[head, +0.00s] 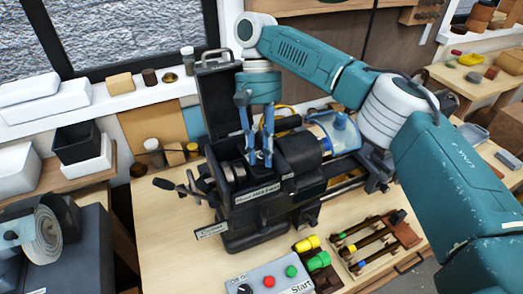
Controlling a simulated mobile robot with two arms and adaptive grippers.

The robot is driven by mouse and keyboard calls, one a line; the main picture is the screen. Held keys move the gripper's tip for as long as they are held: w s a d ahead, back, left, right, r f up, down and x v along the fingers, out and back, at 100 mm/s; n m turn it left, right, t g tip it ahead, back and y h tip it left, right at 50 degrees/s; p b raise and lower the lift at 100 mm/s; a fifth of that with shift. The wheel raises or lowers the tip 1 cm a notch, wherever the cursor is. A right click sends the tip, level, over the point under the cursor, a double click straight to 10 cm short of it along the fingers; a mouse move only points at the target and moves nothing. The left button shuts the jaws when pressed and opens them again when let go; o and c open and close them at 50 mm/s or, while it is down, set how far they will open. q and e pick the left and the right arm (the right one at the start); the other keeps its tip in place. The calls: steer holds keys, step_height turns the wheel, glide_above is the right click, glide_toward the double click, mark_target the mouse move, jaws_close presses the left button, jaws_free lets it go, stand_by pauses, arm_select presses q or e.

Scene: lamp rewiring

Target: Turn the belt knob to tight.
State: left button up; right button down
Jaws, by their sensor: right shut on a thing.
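A dark mini lathe (258,207) stands on the wooden bench, with its black cover (217,97) raised behind the headstock. My right gripper (260,160) points down into the open headstock, its two blue fingers close together. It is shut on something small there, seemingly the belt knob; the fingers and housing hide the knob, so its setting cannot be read. My left gripper is not in view.
A grey control box (275,279) with red and green buttons is in front of the lathe. A wooden tool tray (408,236) lies to the right. White and black bins (75,143) stand at the left. The bench (165,225) is clear left of the lathe.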

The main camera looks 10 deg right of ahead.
steer(key=shift+s+m, duration=0.1)
steer(key=shift+m, duration=0.5)
steer(key=c, duration=1.5)
jaws_free()
steer(key=shift+s+a, duration=0.25)
steer(key=shift+w+d+f, duration=0.1)
steer(key=shift+d, duration=0.05)
